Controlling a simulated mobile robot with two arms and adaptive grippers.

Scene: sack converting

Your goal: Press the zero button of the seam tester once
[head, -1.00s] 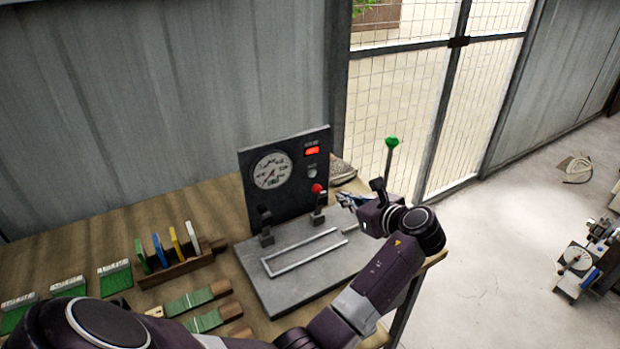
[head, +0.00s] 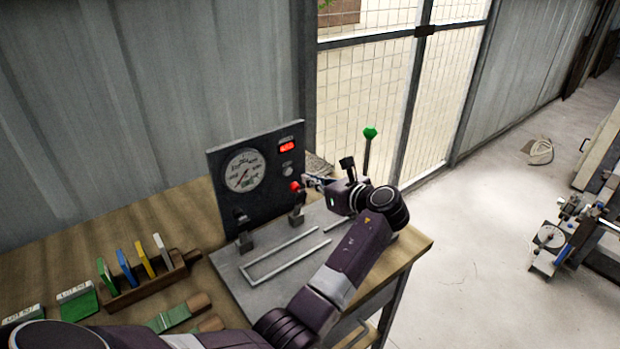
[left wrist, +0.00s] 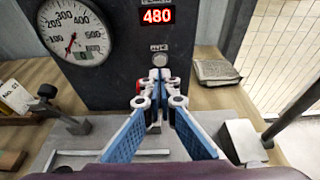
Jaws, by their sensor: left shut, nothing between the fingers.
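The seam tester (head: 222,172) stands on the bench, with a dark upright panel and a grey base. Its panel carries a round gauge (left wrist: 73,31) and a red display (left wrist: 158,15) reading 480. Below the display is a small round grey button (head: 288,171), also in the left wrist view (left wrist: 159,48); its label is too small to read. My left gripper (head: 308,181) is shut and empty in front of the panel. In the left wrist view its fingertips (left wrist: 160,78) appear just below the button; I cannot tell whether they touch the panel. My right gripper is not in view.
A green-topped lever (head: 370,132) rises behind my wrist. A rack of coloured tags (head: 150,285) and green brushes (head: 170,318) lie to the left. A wire-mesh door (head: 375,100) is behind.

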